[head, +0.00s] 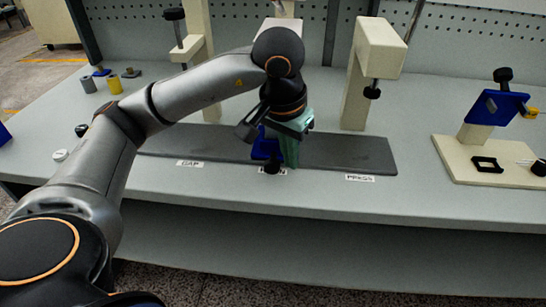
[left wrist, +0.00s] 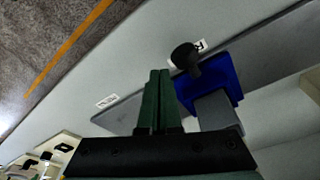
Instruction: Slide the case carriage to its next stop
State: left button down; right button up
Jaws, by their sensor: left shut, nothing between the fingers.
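The case carriage is a blue block (head: 262,149) with a black knob at its front, on a dark flat track (head: 340,153). It stands at the middle label, which is partly hidden. The carriage also shows in the left wrist view (left wrist: 224,80), with the black knob (left wrist: 186,57) beside a label. My left gripper (head: 291,163) has green fingers, shut and empty. They point down just right of the carriage, on the side of the PRESS label (head: 360,178). I cannot tell whether they touch it. The gripper and wrist hide part of the carriage. My right gripper is out of view.
A cream press post (head: 357,95) stands behind the track at the right. Another cream post with a black knob stands behind its left part. A cream stand with a blue plate (head: 494,107) is at the far right. The track right of my fingers is clear.

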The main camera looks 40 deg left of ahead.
aim_at(290, 178)
pick_arm(q)
jog(key=shift+f+b, duration=1.7)
jog(key=shift+f, duration=0.05)
